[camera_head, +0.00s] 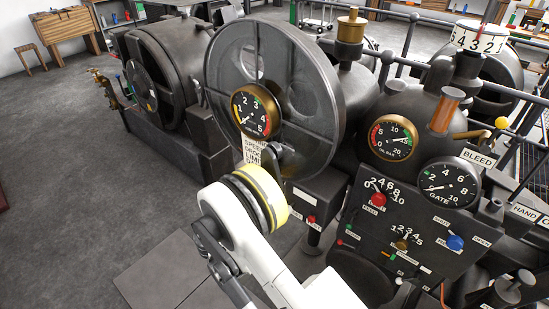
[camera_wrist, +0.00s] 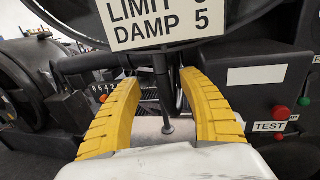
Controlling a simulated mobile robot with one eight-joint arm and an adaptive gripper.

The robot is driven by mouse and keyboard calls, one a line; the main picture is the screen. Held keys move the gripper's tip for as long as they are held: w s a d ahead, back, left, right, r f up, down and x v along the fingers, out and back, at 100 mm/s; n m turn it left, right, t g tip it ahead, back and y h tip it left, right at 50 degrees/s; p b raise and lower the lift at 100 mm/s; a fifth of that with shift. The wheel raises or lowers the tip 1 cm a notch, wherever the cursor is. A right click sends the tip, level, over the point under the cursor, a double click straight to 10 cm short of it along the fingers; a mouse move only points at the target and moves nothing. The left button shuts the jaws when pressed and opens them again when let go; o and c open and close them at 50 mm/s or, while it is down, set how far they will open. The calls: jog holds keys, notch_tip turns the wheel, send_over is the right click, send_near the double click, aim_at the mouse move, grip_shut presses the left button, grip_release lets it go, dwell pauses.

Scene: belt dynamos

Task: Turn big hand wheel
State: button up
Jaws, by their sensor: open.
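A large dark round wheel (camera_head: 312,85) with openings in its face stands upright at the centre of the head view. I cannot tell for sure that it is the big hand wheel. Part of a dark curved rim (camera_wrist: 225,32) crosses the top of the wrist view. My gripper (camera_wrist: 160,82) shows in the wrist view with two yellow ribbed fingers spread apart. A thin dark upright rod (camera_wrist: 163,95) shows between the fingers; I cannot tell if it touches them.
A white sign reading LIMIT and DAMP (camera_wrist: 150,22) hangs close above the fingers. A gauge panel (camera_head: 400,225) with knobs stands at the right. A dark machine (camera_head: 165,75) stands at the left. Grey floor (camera_head: 60,190) is clear at the left.

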jog(key=b+x, duration=0.3)
jog(key=x, duration=0.5)
jog(key=shift+w+d+f, duration=0.1)
jog(key=shift+w+d, duration=0.05)
jog(key=shift+w, duration=0.15)
jog(key=shift+w+d, duration=0.3)
jog(key=shift+w, duration=0.3)
